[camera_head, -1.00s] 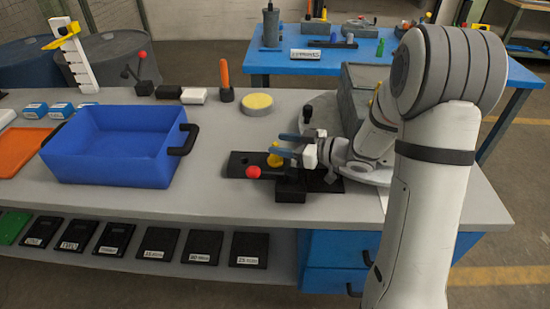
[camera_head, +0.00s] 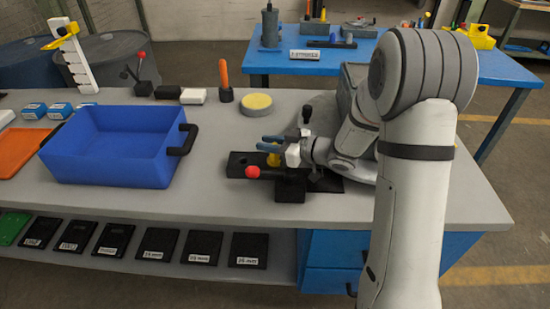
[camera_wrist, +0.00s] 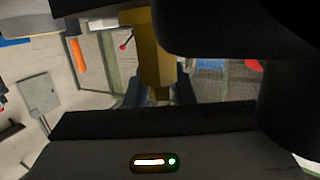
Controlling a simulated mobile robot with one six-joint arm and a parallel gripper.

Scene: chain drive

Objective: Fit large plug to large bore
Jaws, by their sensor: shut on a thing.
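A yellow stepped plug (camera_head: 273,159) stands at the black fixture (camera_head: 240,160) on the grey bench. My gripper (camera_head: 269,143) has its blue fingers at the plug in the head view. In the wrist view the plug (camera_wrist: 152,55) fills the space between the fingers (camera_wrist: 159,94), and my gripper is shut on it. The large bore cannot be made out; the fixture's middle is hidden by the plug and my gripper. Whether the plug's lower end sits in a bore cannot be told.
A red-knobbed lever (camera_head: 253,172) is just in front of the plug, and a black block (camera_head: 290,190) lies beside it. A blue bin (camera_head: 110,165) stands left. A yellow-topped disc (camera_head: 256,102) and an orange-handled tool (camera_head: 225,80) stand behind. Bench between bin and fixture is clear.

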